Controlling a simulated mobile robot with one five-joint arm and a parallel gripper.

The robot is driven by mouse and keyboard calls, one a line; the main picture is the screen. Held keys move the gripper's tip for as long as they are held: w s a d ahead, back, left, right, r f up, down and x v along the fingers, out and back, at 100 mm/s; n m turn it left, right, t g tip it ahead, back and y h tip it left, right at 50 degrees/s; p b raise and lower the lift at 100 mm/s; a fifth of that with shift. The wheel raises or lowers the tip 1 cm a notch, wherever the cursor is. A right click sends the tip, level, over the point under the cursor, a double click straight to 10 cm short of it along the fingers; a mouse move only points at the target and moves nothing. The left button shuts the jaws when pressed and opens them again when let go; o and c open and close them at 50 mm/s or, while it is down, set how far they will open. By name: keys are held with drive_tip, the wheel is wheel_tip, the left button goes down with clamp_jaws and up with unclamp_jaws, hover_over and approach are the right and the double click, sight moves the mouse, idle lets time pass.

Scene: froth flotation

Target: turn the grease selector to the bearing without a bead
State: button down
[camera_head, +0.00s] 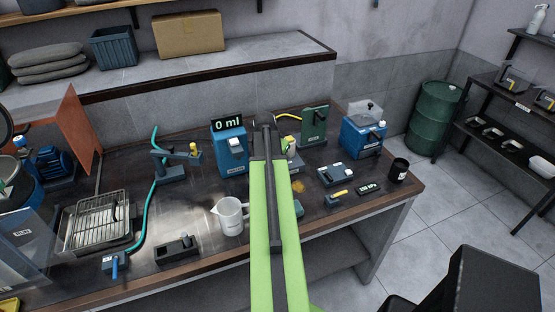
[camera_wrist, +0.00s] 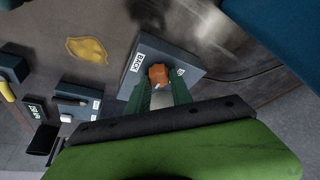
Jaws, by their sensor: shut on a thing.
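The grease selector is, as far as I can tell, a blue-grey box (camera_wrist: 148,52) in the wrist view with an orange-brown knob (camera_wrist: 158,74) on it. A white label on the box seems to read BACK, and a second label beside the knob is mostly covered. My gripper (camera_wrist: 160,92) is shut on the knob, one green finger at each side. In the head view my green arm reaches over the bench and hides most of the selector and the fingertips. I cannot make out the bearings or any bead.
The bench (camera_head: 190,243) holds a blue dispenser showing 0 ml (camera_head: 229,150), a white jug (camera_head: 230,214), a green device with a yellow hose (camera_head: 315,127), a blue machine (camera_head: 364,137) and a black cup (camera_head: 398,170). A yellow patch (camera_wrist: 88,48) lies near the selector.

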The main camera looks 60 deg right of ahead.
drive_tip(key=shift+w+a, duration=0.1)
idle(0.5)
drive_tip(key=c, duration=1.1)
unclamp_jaws()
drive_tip(key=shift+c, duration=0.2)
drive_tip(key=shift+r, duration=0.1)
drive_tip(key=p+v, duration=1.6)
drive_tip(key=v, duration=0.1)
drive_tip(key=shift+r, duration=0.2)
